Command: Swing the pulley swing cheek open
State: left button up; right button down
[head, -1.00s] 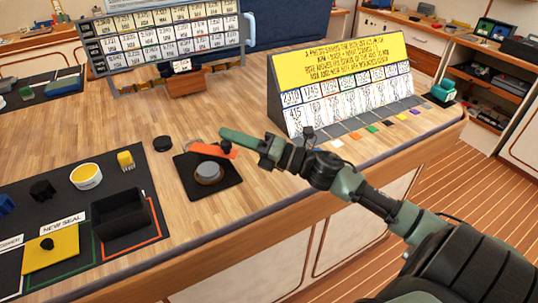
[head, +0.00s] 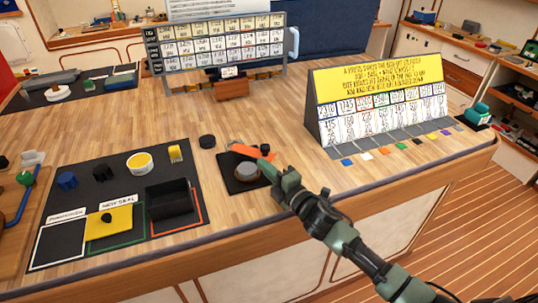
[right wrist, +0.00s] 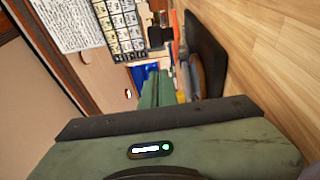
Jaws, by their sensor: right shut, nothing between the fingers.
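The pulley sits on a black square base (head: 236,187) near the front edge of the workbench. It has a grey round sheave (head: 246,172) and an orange swing cheek (head: 246,155) lying over its far side, pointing right. My right gripper (head: 265,168) is shut and empty, low at the right end of the cheek. Whether it touches the cheek I cannot tell. In the right wrist view the green fingers (right wrist: 158,88) are together beside the dark base (right wrist: 207,52), and an orange sliver of the cheek (right wrist: 181,85) shows past them. My left gripper is out of view.
A yellow-topped chart stand (head: 375,85) stands to the right with coloured tabs before it. A black puck (head: 207,141) lies behind the pulley. A dark mat (head: 75,182) with a black bin (head: 168,204) is to the left. Bare wood lies behind.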

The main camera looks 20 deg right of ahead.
aim_at(262, 151)
jog(key=shift+w+d+p, duration=0.15)
jog(key=shift+w+d, duration=0.4)
jog(key=shift+w, duration=0.2)
jog(key=shift+w+d+p, duration=0.15)
jog(key=shift+w+d, duration=0.35)
jog(key=shift+w, duration=0.25)
jog(key=shift+w, duration=0.1)
jog(key=shift+w+d+n+y, duration=0.1)
jog(key=shift+d+n+y, duration=0.2)
jog(key=shift+y, duration=0.2)
jog(key=shift+n+g+y, duration=0.4)
jog(key=shift+n+y, duration=0.1)
jog(key=shift+y, duration=0.2)
jog(key=w+d+b, duration=0.2)
jog(key=w+d, duration=0.1)
jog(key=shift+d+f+b, duration=0.15)
jog(key=shift+f+b, duration=0.05)
jog(key=shift+b, duration=0.1)
jog(key=shift+w+d, duration=0.1)
jog(key=shift+r, duration=0.15)
